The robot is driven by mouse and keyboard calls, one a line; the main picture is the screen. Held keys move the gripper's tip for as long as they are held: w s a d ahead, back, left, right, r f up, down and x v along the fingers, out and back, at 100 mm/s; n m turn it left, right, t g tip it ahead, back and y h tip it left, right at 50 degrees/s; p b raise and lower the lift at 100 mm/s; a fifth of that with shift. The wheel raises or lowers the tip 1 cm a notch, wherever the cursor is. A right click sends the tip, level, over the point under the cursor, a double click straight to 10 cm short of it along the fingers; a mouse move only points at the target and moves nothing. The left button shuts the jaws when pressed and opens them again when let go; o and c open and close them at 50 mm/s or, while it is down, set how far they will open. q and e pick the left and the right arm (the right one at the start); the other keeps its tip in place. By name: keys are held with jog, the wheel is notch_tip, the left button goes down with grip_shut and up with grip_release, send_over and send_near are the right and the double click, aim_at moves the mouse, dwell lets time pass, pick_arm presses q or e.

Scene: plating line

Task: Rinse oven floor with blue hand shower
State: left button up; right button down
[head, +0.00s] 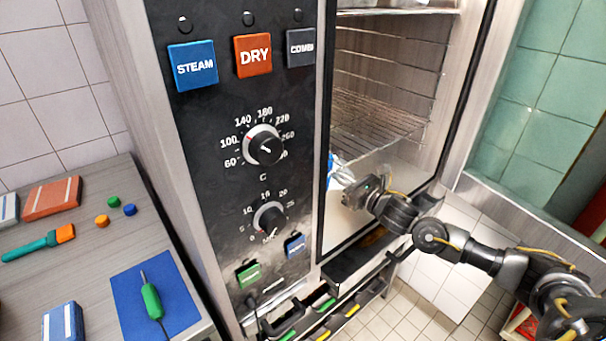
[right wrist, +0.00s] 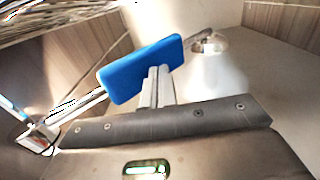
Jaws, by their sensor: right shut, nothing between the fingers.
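The oven stands open in the head view, and my right arm reaches in through its opening. My right gripper (head: 352,193) is low in the cavity, below the wire rack, with its fingers shut and nothing between them. A small blue and white thing (head: 335,172) shows beside it at the left edge of the opening. In the right wrist view a blue block-shaped head on a pale rod (right wrist: 125,78), perhaps the hand shower, lies just beyond the shut fingers (right wrist: 156,82); contact is unclear. A pale surface (right wrist: 275,75), perhaps the oven floor, lies behind. My left gripper is out of view.
Wire racks (head: 375,120) cross the cavity above my right gripper. The control panel (head: 250,120) borders the opening on the left. A side counter (head: 90,250) holds a blue mat (head: 185,300) with a green-handled tool (head: 151,298). A whitish round shape (right wrist: 210,62) is unclear.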

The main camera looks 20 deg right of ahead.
jog(key=shift+b+x, duration=0.75)
jog(key=shift+x, duration=1.35)
jog(key=p+v, duration=0.2)
jog(key=v, duration=2.2)
jog(key=shift+s+f, duration=0.1)
